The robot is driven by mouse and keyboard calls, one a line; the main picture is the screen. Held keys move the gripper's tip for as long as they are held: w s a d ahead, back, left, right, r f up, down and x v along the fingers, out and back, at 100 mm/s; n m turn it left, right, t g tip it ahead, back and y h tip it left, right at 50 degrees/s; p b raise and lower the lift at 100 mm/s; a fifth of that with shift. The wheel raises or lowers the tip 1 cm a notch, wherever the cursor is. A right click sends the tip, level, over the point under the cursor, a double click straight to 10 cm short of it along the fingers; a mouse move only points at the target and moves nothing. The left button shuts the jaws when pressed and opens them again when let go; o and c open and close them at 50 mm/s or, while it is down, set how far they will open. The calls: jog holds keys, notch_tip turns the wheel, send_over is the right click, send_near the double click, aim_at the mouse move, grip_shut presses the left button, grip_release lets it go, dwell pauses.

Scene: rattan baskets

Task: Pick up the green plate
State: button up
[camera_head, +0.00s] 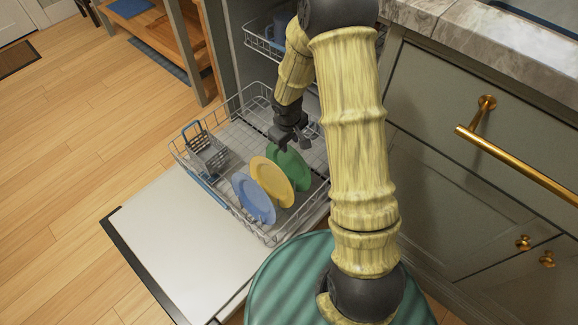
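The green plate (291,168) stands on edge in the lower dishwasher rack (232,137), behind a yellow plate (270,182) and a blue plate (252,199). My gripper (291,146) is at the top edge of the green plate, with its fingers pointing down. The fingers overlap the plate's upper rim in this view. I cannot tell whether they touch it or whether they are open or shut. My arm hides part of the rack's right side.
A grey cutlery basket (206,151) stands at the rack's left. The open dishwasher door (180,250) lies in front. An upper rack (262,42) is above and behind. Cabinets with a gold handle (520,160) and a stone counter (470,35) are at the right.

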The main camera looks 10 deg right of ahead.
aim_at(290, 147)
jog(key=f, duration=0.1)
jog(key=f+b, duration=0.1)
jog(key=f, duration=0.1)
jog(key=f+b, duration=0.1)
jog(key=shift+w+d+f, duration=0.2)
jog(key=shift+w+d, duration=0.1)
jog(key=shift+c, duration=0.4)
jog(key=c, duration=0.4)
jog(key=shift+s, duration=0.1)
grip_shut()
dwell(0.5)
